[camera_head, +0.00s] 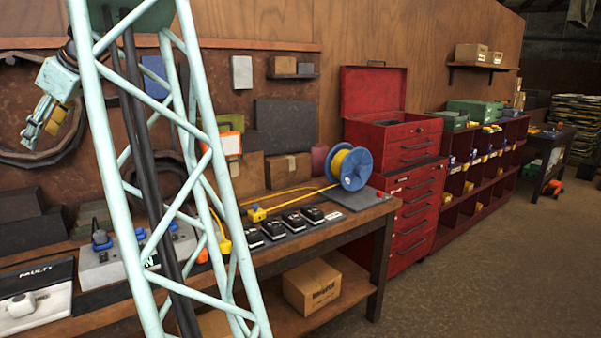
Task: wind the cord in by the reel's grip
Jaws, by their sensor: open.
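A blue reel (365,168) stands upright at the right end of the workbench, on a dark plate, with yellow cord wound on its drum. The reel's grip is too small to make out. My gripper (31,134) is at the upper left in front of the wall, far from the reel. It is open, with nothing seen between its fingers.
Several black battery-like blocks (292,220) lie in a row on the bench, left of the reel. A red tool chest (411,190) stands right behind the bench end. A grey box (110,265) and a tray marked "FAULTY" (37,303) stand at left.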

